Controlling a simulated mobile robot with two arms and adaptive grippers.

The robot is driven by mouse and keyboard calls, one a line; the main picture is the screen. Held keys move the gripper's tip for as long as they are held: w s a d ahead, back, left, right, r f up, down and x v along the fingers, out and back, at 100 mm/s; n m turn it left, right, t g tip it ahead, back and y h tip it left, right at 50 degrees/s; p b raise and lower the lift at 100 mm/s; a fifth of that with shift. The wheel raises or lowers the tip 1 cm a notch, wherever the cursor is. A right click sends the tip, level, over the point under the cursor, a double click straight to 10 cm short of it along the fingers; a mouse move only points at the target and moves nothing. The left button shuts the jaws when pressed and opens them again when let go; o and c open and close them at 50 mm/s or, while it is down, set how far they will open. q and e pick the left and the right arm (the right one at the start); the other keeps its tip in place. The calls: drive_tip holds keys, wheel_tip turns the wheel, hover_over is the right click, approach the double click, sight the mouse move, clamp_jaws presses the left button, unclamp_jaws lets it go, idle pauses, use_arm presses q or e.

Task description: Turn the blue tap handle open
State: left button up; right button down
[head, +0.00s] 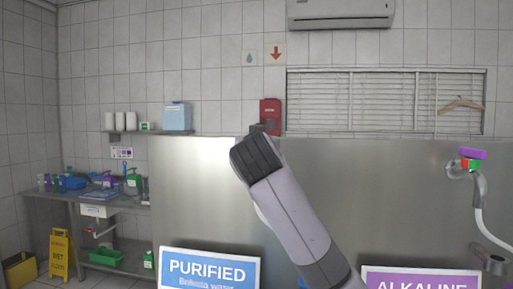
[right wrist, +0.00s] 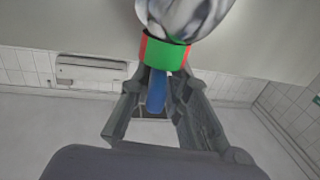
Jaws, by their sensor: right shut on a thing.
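In the right wrist view the blue tap handle (right wrist: 156,92) stands between the two dark fingers of my right gripper (right wrist: 160,82). The gripper is shut on it. A green and red collar (right wrist: 165,55) sits just above the handle, against the shiny metal tap body (right wrist: 182,16). In the head view my right arm crosses the middle of the picture and the blue handle is hidden. My left gripper is in neither view.
A steel panel (head: 205,190) carries a PURIFIED sign (head: 209,270) and an ALKALINE sign (head: 420,281). A second tap with a purple handle (head: 473,153) is at the right. A sink counter (head: 85,200) with bottles stands at the left.

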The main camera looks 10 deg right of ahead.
drive_tip(key=shift+d+f+m+g+h, duration=0.15)
drive_tip(key=shift+m+g+h, duration=0.35)
drive_tip(key=shift+m+h, duration=0.65)
drive_tip(key=shift+h, duration=0.35)
drive_tip(key=shift+w+f, duration=0.1)
drive_tip(key=shift+f, duration=0.05)
drive_tip(key=c, duration=1.9)
unclamp_jaws()
drive_tip(key=shift+o, duration=1.2)
drive_tip(key=shift+d, duration=0.3)
drive_tip(key=shift+a, duration=0.15)
